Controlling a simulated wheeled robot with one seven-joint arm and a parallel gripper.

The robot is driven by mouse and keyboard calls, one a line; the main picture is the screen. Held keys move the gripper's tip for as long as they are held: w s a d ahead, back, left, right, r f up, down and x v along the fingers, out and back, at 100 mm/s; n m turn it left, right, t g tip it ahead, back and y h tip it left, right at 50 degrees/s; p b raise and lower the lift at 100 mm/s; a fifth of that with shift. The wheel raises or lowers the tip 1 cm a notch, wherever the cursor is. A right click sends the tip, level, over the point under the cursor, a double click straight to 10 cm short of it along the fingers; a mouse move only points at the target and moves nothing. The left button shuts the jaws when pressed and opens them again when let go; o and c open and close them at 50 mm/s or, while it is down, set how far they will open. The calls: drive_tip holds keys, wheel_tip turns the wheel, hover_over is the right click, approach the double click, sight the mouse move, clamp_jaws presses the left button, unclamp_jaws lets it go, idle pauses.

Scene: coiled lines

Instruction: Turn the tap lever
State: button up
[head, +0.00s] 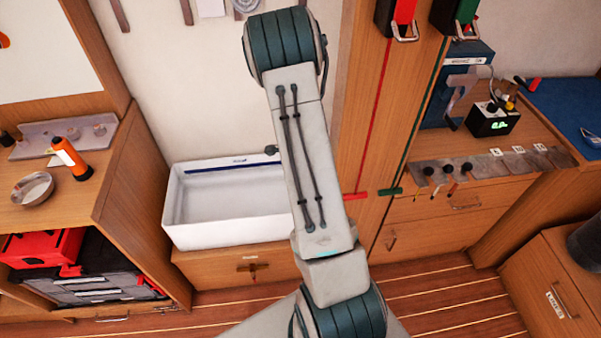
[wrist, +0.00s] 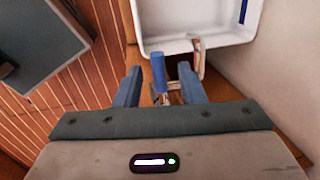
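The tap shows in the wrist view, with a metal spout (wrist: 199,58) at the rim of the white basin (wrist: 152,32) and a blue lever (wrist: 158,72) standing up beside it. My gripper (wrist: 161,82) is open, its two fingers wide apart. The lever appears between the fingertips in the picture, with gaps on both sides; I cannot tell its depth relative to them. The lower part of the tap is partly hidden by my gripper. In the head view the basin (head: 205,232) stands left of my arm, which covers its right end; my gripper is not clearly seen there.
A red toolbox (head: 40,248) sits below. Right of my arm are a wooden partition and a counter with a small green display box (head: 492,120). The wall lies close right of the basin in the wrist view.

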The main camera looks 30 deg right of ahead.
wheel_tip(320, 180, up, 13)
drive_tip(key=s+a+p, duration=0.1)
drive_tip(key=s, duration=0.1)
drive_tip(key=shift+s, duration=0.25)
drive_tip(key=shift+r, duration=0.1)
